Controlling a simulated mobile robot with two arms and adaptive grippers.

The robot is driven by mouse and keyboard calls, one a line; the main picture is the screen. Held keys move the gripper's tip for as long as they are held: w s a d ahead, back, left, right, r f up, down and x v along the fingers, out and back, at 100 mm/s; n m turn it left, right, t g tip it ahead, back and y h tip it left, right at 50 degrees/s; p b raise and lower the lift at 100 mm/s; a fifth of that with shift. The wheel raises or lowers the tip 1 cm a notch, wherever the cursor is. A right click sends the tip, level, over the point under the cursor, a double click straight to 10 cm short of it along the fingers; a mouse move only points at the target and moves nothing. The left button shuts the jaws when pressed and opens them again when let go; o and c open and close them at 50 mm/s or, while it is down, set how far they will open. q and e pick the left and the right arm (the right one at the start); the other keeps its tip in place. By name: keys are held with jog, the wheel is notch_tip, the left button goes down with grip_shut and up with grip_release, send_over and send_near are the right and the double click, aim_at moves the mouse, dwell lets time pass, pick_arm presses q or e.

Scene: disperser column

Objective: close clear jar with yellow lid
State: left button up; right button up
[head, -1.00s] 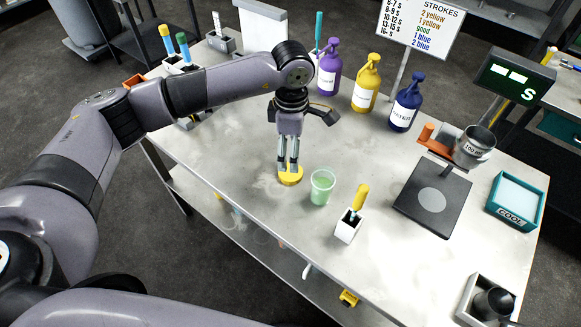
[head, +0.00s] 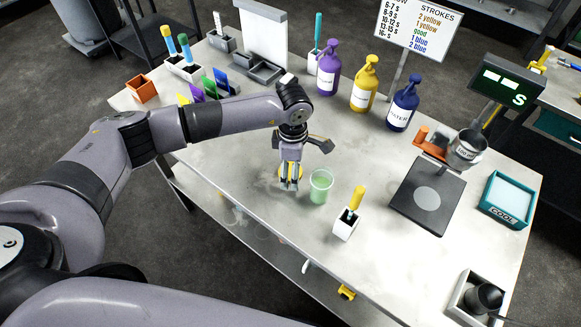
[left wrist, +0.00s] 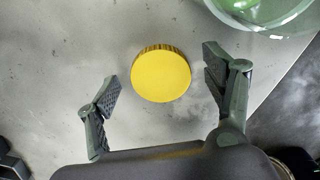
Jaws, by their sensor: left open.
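The yellow lid (left wrist: 161,78) is a round disc lying on the table. My left gripper (left wrist: 163,82) is open, with one finger on each side of the lid and a gap to each. In the head view this gripper (head: 289,186) points down over the lid, which it mostly hides. The clear jar (head: 320,187) stands open and upright just right of the gripper, with pale green content. Its rim shows at the top right of the left wrist view (left wrist: 268,18). My right gripper is not in view.
A white holder (head: 346,224) with a yellow-handled tool stands near the front edge, right of the jar. Purple (head: 329,69), yellow (head: 364,84) and blue (head: 403,104) bottles stand behind. A dark scale (head: 428,195) is at right. The table left of the gripper is clear.

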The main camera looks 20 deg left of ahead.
pick_arm(q)
jog(key=shift+f, duration=0.1)
jog(key=shift+c, duration=0.5)
jog(key=c, duration=0.8)
jog(key=shift+o, duration=0.2)
notch_tip(320, 180, up, 20)
jog(key=b, duration=0.4)
jog(key=shift+b, duration=0.4)
